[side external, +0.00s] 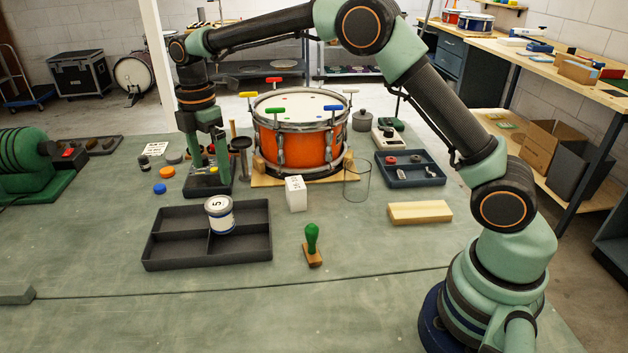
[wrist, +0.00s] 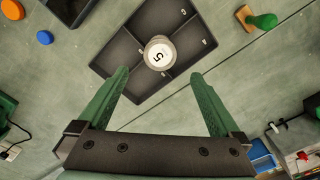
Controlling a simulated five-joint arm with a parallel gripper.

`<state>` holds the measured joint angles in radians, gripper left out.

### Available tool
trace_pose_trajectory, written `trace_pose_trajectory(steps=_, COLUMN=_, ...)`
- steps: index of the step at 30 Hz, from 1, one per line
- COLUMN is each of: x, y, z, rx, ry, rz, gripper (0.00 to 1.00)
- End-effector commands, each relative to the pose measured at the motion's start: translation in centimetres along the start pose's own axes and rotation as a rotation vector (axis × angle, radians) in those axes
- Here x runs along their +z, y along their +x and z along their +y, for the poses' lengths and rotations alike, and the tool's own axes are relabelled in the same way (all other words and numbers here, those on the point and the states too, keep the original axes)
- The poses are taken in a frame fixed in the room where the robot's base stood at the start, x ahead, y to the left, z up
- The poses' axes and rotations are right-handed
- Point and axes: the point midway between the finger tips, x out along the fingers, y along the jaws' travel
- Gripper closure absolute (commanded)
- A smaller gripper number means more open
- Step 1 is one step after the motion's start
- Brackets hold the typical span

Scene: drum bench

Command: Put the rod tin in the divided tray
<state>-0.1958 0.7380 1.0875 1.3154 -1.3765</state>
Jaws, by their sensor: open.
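The tin (side external: 220,218), white with a blue band and a "5" on its lid, is in the divided tray (side external: 160,258), near where the dividers cross. It looks roughly upright; I cannot tell whether it rests on the floor of one compartment or on a divider. In the wrist view the tin (wrist: 160,54) shows just beyond my fingertips, inside the dark tray (wrist: 118,52). My gripper (side external: 208,163) is open and empty, pointing down behind the tray. In the wrist view its green fingers (wrist: 159,76) are wide apart, with nothing between them.
An orange drum (side external: 297,145) stands to the right. The front of the bench is clear.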

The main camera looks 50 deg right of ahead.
Motion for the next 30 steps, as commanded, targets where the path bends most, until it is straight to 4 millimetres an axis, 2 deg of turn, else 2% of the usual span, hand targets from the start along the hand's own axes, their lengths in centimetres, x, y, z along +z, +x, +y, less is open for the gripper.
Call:
trace_pose_trajectory(steps=7, x=0.2, y=-2.2, z=-0.2, rx=0.006, ry=0.018, rz=0.001, gripper=0.00)
trace_pose_trajectory(steps=11, x=1.1, y=-4.2, z=-1.2, rx=0.040, ry=0.117, rz=0.010, gripper=0.00)
trace_pose_trajectory(steps=15, x=2.8, y=-7.2, z=-3.6, rx=0.100, ry=0.314, rz=0.032, gripper=0.00)
trace_pose_trajectory(steps=21, x=5.2, y=-10.3, z=-8.2, rx=0.186, ry=0.619, rz=0.084, gripper=0.00)
trace_pose_trajectory(steps=25, x=6.6, y=-11.3, z=-11.6, rx=0.237, ry=0.816, rz=0.129, gripper=0.00)
trace_pose_trajectory(steps=30, x=8.2, y=-11.3, z=-16.0, rx=0.299, ry=1.069, rz=0.203, gripper=0.00)
